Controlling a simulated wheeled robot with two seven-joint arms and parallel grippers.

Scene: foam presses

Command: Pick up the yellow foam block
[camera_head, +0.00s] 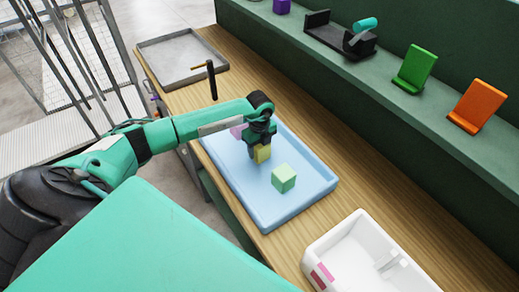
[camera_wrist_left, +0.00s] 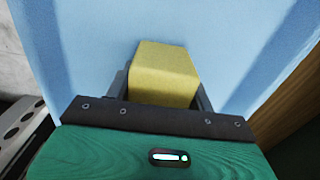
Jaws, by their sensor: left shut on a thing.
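The yellow foam block (camera_head: 262,154) is at my left gripper (camera_head: 259,147), over the light blue tray (camera_head: 263,210). In the left wrist view the yellow block (camera_wrist_left: 163,73) sits between the two dark fingers of the left gripper (camera_wrist_left: 161,88), which is shut on it. I cannot tell whether the block touches the tray. A pale green foam block (camera_head: 284,178) lies in the tray in front of the gripper. A pink-purple block (camera_head: 236,132) shows partly behind my left arm. My right gripper is not in view.
A white bin (camera_head: 352,262) stands at the front right of the wooden table (camera_head: 290,237). A grey tray (camera_head: 181,58) is at the back left. A dark green shelf (camera_head: 385,85) with green and orange stands (camera_head: 477,104) runs along the right. A hammer-like tool (camera_head: 211,80) stands behind my arm.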

